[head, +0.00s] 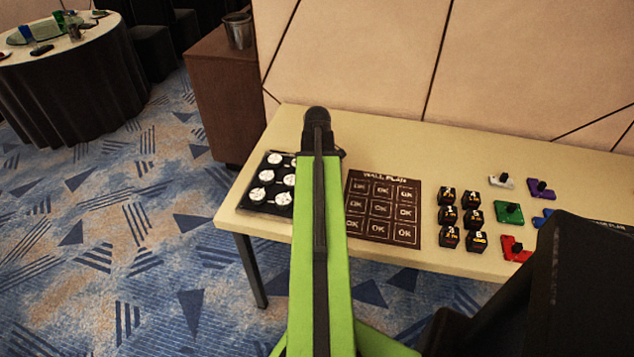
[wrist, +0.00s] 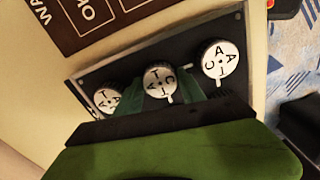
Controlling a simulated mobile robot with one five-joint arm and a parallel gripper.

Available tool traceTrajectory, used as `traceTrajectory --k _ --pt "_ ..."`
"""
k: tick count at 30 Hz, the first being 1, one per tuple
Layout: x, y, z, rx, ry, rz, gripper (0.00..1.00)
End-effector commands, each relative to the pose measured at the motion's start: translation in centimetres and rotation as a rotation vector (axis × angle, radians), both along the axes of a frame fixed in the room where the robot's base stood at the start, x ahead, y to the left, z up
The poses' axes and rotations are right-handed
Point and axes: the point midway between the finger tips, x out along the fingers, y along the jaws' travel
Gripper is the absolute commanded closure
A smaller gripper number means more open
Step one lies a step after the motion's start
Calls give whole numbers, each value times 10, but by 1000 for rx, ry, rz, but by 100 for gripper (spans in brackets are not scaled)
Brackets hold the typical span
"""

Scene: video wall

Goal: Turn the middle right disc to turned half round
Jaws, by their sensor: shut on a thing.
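In the wrist view, the middle right disc (wrist: 158,77) is white with black letters and a small white tab at its lower right. It also shows beside my arm in the head view (head: 290,180). My gripper (wrist: 163,92) has its green fingers on either side of this disc, shut on it. The disc sits on a dark panel (wrist: 130,68). Another white disc (wrist: 220,60) stands to its right and one (wrist: 108,99) to its left, partly covered by my gripper. The fingertips are hidden behind my arm in the head view.
A brown WALL PLAN board (head: 383,205) with OK squares lies right of the panel. Several black numbered cubes (head: 449,217) and coloured pieces with knobs (head: 509,211) are farther right on the table (head: 440,145). The table's front edge is close to the panel.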

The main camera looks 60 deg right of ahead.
Motion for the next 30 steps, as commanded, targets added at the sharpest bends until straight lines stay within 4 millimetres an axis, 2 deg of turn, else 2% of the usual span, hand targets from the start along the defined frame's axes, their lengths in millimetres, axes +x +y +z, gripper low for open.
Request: traceTrajectory --k 2,3,8,20,26,30 --pt "-3 1 -1 4 7 -2 94" --pt "-3 1 -1 4 7 -2 52" --pt "-2 1 -1 2 4 -2 31" --pt "0 0 6 1 1 -1 31" --pt "0 0 35 1 1 -1 31" --pt "0 0 66 1 1 -1 31"
